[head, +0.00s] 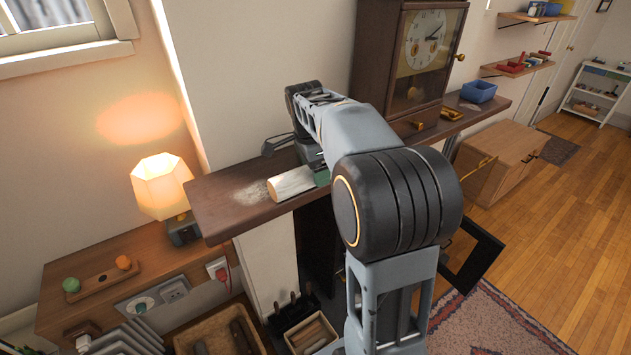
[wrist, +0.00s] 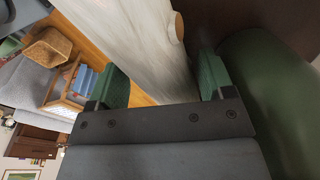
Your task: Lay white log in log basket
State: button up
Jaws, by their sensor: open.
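The white log (head: 292,184), pale with a light brown cut end, lies on the dark wooden mantel shelf. My gripper (head: 316,173) is at the log's right end, partly hidden by my arm. In the wrist view the log (wrist: 130,35) runs between the two green fingertips of my open gripper (wrist: 162,82). I cannot tell whether either finger touches it. A tan open container (head: 256,321) with dark log-like pieces stands below at the lower left, apparently the log basket. My gripper is well above it.
A lit lamp (head: 161,186) stands on the lower left sideboard. A smaller box (head: 312,337) holds wooden pieces. A dark green rounded object (wrist: 262,95) is close at right in the wrist view.

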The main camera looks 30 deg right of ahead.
jog(key=shift+f, duration=0.1)
jog(key=c, duration=1)
jog(key=shift+c, duration=0.2)
